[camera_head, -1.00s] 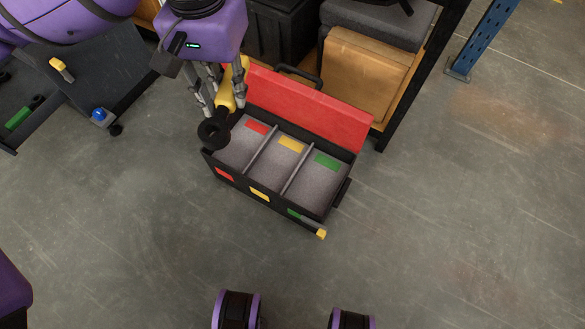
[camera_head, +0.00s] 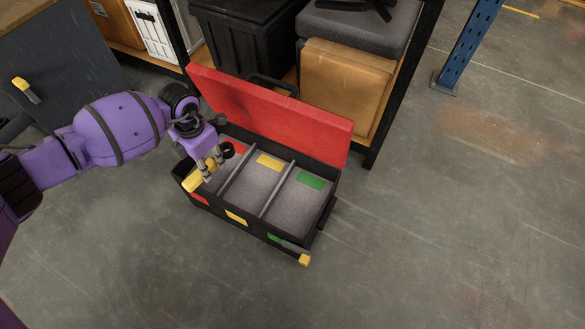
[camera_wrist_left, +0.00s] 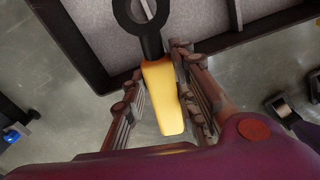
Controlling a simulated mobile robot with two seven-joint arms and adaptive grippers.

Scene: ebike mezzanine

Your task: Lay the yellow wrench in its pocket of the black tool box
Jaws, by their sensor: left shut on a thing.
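The black tool box (camera_head: 250,229) lies on the floor with its red lid (camera_head: 270,113) open at the back. Its three grey-lined pockets have red (camera_head: 236,146), yellow (camera_head: 269,162) and green (camera_head: 311,180) labels. My left gripper (camera_head: 212,168) is shut on the yellow wrench (camera_head: 197,178) above the red-labelled pocket. The yellow handle reaches past the box's left front edge; the black ring end points inward. In the left wrist view the wrench handle (camera_wrist_left: 162,92) is between the fingers, its ring over a grey pocket floor. Contact with the box is unclear. My right gripper is not in view.
Behind the lid are a black bin (camera_head: 243,40) and a cardboard box (camera_head: 345,80) on a shelf. Open floor lies in front and right.

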